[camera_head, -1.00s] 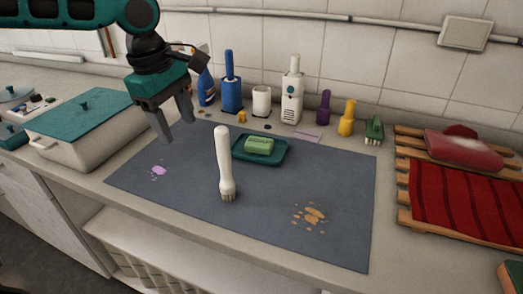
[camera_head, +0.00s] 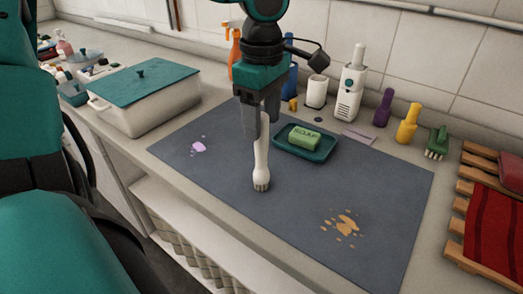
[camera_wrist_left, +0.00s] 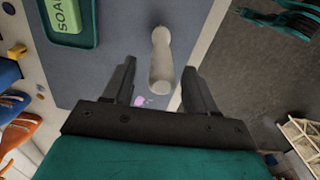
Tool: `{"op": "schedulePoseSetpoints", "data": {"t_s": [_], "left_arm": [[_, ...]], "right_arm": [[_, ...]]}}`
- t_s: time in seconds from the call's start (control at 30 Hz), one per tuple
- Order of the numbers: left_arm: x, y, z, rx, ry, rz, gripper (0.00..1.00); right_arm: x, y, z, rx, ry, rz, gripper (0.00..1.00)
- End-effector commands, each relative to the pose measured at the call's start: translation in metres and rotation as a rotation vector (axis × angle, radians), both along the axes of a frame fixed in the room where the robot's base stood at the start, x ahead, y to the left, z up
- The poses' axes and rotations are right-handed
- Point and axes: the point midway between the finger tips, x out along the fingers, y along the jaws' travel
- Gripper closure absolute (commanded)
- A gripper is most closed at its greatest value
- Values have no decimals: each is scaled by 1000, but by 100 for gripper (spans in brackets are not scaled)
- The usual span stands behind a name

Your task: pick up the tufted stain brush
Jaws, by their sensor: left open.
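The tufted stain brush (camera_head: 261,165) is white and stands upright on the grey mat, bristles down, handle up. My left gripper (camera_head: 261,122) is over it, pointing down and open. In the head view, its fingers partly hide the upper handle. In the left wrist view, the handle (camera_wrist_left: 160,62) shows between the two open fingers (camera_wrist_left: 158,72), closer to the right one, with a gap visible on both sides. No grip on it shows. My right gripper is not in view.
A green soap bar (camera_head: 304,138) lies in a teal dish (camera_head: 318,155) just right of the brush. A lidded box (camera_head: 150,105) stands left. Bottles and a green brush (camera_head: 437,143) line the back. The grey mat (camera_head: 215,185) has purple and orange stains and is otherwise clear in front.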

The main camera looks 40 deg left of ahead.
Motion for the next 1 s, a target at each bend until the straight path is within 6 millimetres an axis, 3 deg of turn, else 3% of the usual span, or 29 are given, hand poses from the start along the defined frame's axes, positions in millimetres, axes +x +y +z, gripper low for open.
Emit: {"op": "schedulePoseSetpoints", "data": {"t_s": [0.3,0.6,1.0], "left_arm": [[-4,4,-45,-1,3,-1,43],[-4,4,-48,-1,1,-1,43],[-4,4,-48,0,1,-1,81]], "right_arm": [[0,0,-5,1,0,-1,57],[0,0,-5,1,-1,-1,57],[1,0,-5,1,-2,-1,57]]}}
